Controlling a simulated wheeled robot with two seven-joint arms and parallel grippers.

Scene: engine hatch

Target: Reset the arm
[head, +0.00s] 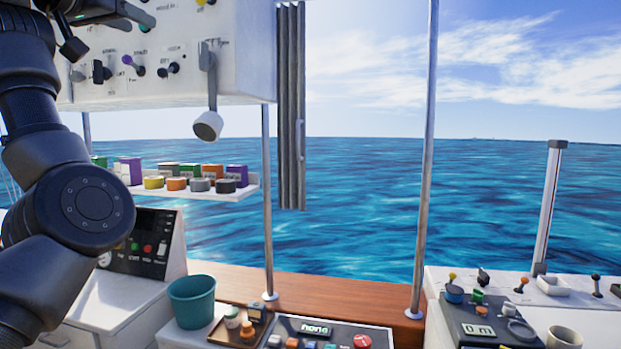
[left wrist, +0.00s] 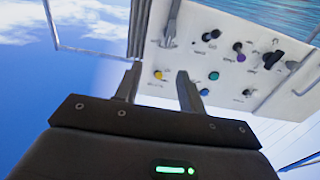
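My left arm rises along the left edge of the head view. My left gripper (head: 112,12) is at the top left there, in front of the white overhead control panel (head: 235,55), partly cut off by the frame. In the left wrist view the two fingers of my left gripper (left wrist: 158,88) stand apart with nothing between them. The panel (left wrist: 212,28) shows beyond the fingertips, with several coloured knobs and a lever switch. I cannot tell whether the gripper touches the panel. My right gripper is not in view.
A grey lever with a white end (head: 208,124) hangs below the panel. A shelf (head: 215,196) holds coloured boxes and round tins. A teal bucket (head: 191,302) and a button console (head: 335,332) stand below. A right-hand counter (head: 600,312) carries levers and a cup. Metal posts (head: 425,160) stand between.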

